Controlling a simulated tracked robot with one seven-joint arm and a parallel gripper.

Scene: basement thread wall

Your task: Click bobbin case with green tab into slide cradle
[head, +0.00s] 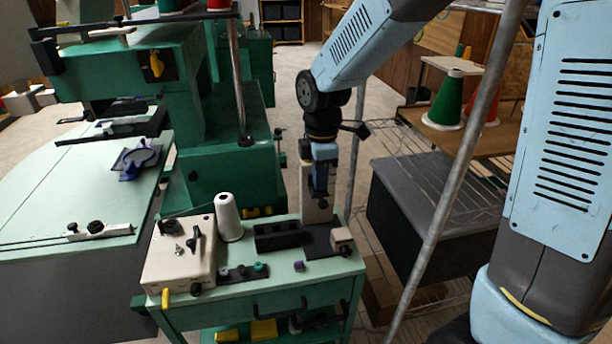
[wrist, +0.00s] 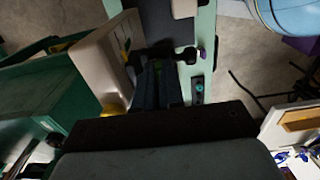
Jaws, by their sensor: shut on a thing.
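My gripper (head: 320,198) hangs pointing down above the right rear of the small green bench, in front of a pale upright post. It is shut on a small dark piece at its fingertips, mostly hidden between them. In the wrist view a dark green patch shows by the fingertips (wrist: 172,88), which fits the bobbin case with green tab, but its outline is unclear. A dark plate with a beige block (head: 342,241) lies on the bench below the gripper. I cannot tell for sure which part is the slide cradle.
On the bench stand a beige box (head: 180,262) with black knobs, a white thread cone (head: 228,218) and a black block (head: 278,236). A dark strip (head: 236,274) holds small pieces, one teal. A small purple piece (head: 299,266) lies near the front. A slanted metal pole (head: 450,175) stands right.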

